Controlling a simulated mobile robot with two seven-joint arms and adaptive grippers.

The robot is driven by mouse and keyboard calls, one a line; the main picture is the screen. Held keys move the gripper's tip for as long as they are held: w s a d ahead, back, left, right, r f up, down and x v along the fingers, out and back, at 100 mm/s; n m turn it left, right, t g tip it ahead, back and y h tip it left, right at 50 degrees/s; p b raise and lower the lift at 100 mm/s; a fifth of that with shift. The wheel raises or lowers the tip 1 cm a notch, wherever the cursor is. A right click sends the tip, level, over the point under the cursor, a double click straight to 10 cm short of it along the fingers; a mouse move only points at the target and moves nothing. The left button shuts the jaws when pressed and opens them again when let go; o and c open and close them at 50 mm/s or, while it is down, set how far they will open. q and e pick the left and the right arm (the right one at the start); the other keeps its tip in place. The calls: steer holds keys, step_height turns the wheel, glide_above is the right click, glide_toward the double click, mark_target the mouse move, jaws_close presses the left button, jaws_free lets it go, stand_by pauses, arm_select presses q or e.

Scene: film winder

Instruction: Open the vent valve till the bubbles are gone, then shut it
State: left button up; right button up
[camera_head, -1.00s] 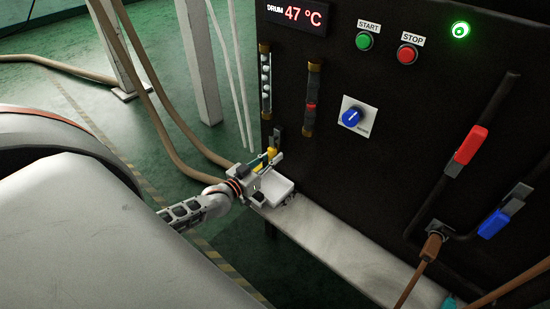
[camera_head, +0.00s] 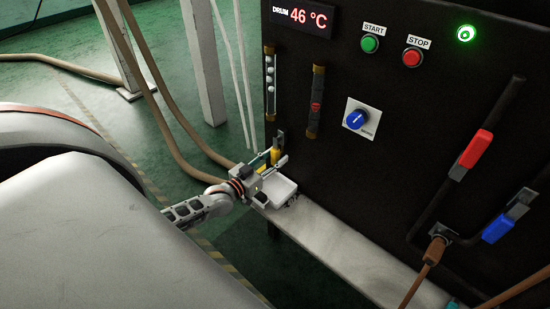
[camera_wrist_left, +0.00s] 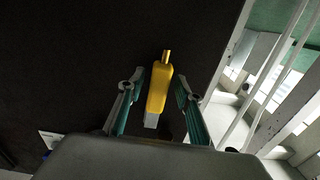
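The vent valve's yellow handle (camera_head: 275,155) is low on the left of the black panel, below the sight tube. In the left wrist view, the handle (camera_wrist_left: 158,88) lies between the two teal fingers of my left gripper (camera_wrist_left: 156,98), with a gap on each side. My left gripper (camera_head: 272,160) is open around the handle and hides part of it in the head view. The sight tube (camera_head: 270,85) holds several pale bubbles, mostly in its upper part. My right gripper is not in view.
The drum display (camera_head: 301,16) reads 46 °C. The panel also carries a green start button (camera_head: 370,44), a red stop button (camera_head: 412,57), a blue knob (camera_head: 356,119), a red lever (camera_head: 474,150) and a blue lever (camera_head: 498,226). A grey ledge (camera_head: 340,242) runs below.

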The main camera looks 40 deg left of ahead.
arm_select(q)
steer(key=shift+s, duration=0.15)
steer(key=s, duration=1.1)
steer(key=shift+s+a, duration=0.4)
steer(key=shift+a, duration=0.05)
steer(key=s+d+f+m+g, duration=0.1)
steer(key=s+d+f+g, duration=0.1)
steer(key=s+d, duration=0.3)
steer(key=s+d+f+m+g+h, duration=0.1)
steer(key=s+d+f+g, duration=0.2)
steer(key=d, duration=0.9)
steer(key=s+d+f+m+g, duration=0.1)
steer(key=s+d+f+g, duration=0.1)
steer(key=s+d+f, duration=0.3)
steer(key=s+d, duration=0.2)
steer(key=d, duration=0.1)
steer(key=shift+d+f, duration=0.15)
steer(key=shift+f, duration=0.1)
steer(key=shift+w, duration=0.1)
stand_by(0.5)
